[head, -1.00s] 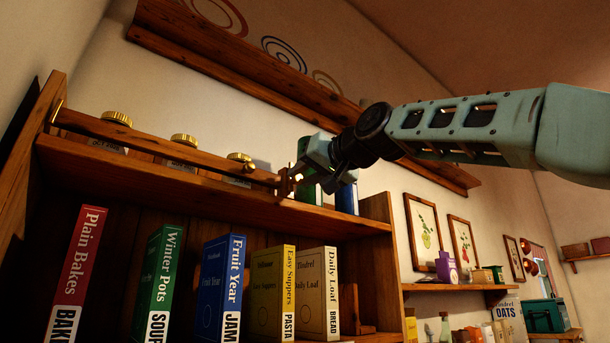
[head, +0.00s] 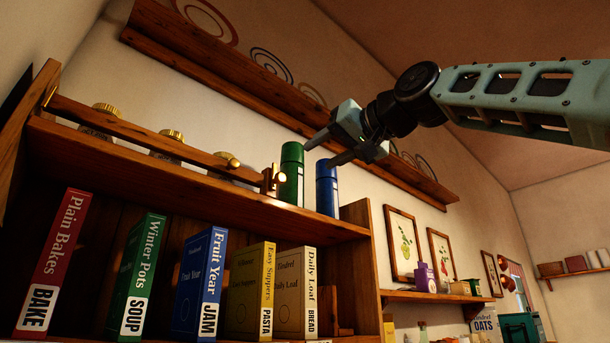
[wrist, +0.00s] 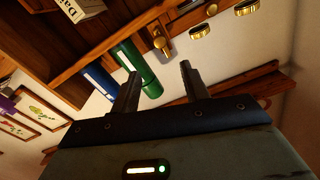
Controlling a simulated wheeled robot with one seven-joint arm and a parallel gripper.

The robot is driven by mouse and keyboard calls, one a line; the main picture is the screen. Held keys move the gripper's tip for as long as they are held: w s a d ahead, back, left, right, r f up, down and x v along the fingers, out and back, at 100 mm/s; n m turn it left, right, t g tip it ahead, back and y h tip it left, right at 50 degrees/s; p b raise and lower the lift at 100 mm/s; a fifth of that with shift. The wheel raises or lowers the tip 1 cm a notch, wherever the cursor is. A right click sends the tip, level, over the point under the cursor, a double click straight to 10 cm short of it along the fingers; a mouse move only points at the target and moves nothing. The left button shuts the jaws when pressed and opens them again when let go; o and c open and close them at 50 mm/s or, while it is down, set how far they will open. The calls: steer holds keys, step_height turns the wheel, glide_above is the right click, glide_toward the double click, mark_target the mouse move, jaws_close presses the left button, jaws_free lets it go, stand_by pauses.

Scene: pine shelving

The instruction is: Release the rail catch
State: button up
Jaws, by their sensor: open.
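A wooden rail (head: 150,138) runs along the front of the top shelf, across several gold-lidded jars. The brass rail catch (head: 281,177) is at the rail's right end, by a small wooden post; it also shows in the wrist view (wrist: 160,41). I cannot tell whether it is latched. My gripper (head: 320,154) is open and empty, above and to the right of the catch and apart from it. In the wrist view its two fingers (wrist: 159,72) point toward the shelf, with clear space between them.
A green canister (head: 291,165) stands just right of the catch, and a blue canister (head: 327,188) beside it, below my fingers. Books such as Fruit Year (head: 200,284) stand on the shelf below. A long wall shelf (head: 250,85) runs behind and above.

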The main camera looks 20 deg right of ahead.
steer(key=shift+b+v, duration=0.8)
steer(key=shift+v, duration=2)
